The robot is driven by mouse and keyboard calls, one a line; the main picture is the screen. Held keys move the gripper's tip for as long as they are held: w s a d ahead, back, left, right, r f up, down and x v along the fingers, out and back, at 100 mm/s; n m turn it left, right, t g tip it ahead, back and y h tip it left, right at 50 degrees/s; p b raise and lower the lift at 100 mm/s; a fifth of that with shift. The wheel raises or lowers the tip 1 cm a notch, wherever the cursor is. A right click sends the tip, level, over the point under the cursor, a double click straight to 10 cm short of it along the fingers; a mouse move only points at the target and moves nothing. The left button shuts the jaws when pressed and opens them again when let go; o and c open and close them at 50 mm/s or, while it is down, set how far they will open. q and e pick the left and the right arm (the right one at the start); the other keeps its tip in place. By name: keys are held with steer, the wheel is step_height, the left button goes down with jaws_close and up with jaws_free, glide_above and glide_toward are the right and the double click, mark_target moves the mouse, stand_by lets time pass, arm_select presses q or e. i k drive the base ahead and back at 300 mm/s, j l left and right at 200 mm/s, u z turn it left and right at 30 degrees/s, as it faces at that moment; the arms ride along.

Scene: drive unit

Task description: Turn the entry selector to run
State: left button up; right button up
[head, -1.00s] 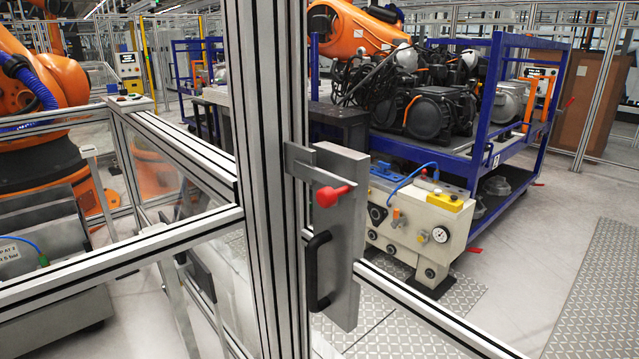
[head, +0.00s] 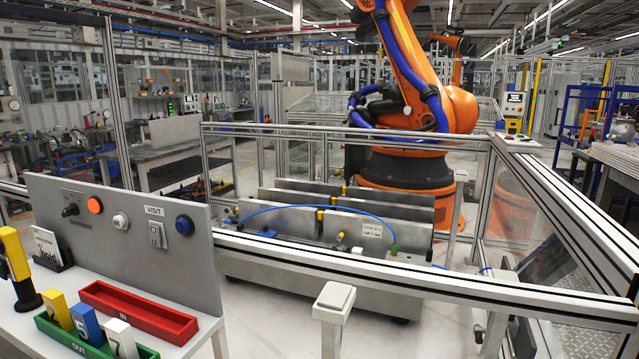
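A grey upright panel (head: 130,215) stands at the left on a white desk. A black rotary selector knob (head: 70,210) sits on a small plate near the panel's left end. It looks like the entry selector; its marks are too small to read, so I cannot tell its position. To its right are an orange-red button (head: 95,205), a white button (head: 121,220), a switch labelled VISIT (head: 157,233) and a blue button (head: 184,225). Neither of my grippers is in view.
On the desk are a red IN tray (head: 185,328), a green OUT tray (head: 143,353) with numbered tags, a card holder (head: 58,258) and a yellow-and-black item (head: 15,262). Fence rails (head: 430,276) enclose an orange robot arm (head: 415,60) beyond. A small post (head: 333,300) stands right of the desk.

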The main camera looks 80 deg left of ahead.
mark_target(73, 209)
steer(key=u, duration=3.9)
steer(key=i+j+z, duration=0.1)
steer(key=j, duration=0.3)
steer(key=i+j+z, duration=0.15)
steer(key=i+j, duration=0.15)
steer(key=i+j+z, duration=0.1)
steer(key=j, duration=0.4)
steer(key=i+j+z, duration=0.15)
steer(key=j, duration=0.3)
steer(key=i+j+z, duration=0.1)
steer(key=i+j, duration=0.15)
steer(key=j, duration=0.2)
steer(key=i+j+z, duration=0.1)
steer(key=j, duration=0.35)
steer(key=i+j+z, duration=0.15)
steer(key=j, duration=0.3)
steer(key=j+z, duration=0.1)
steer(key=j, duration=0.4)
steer(key=i, duration=0.05)
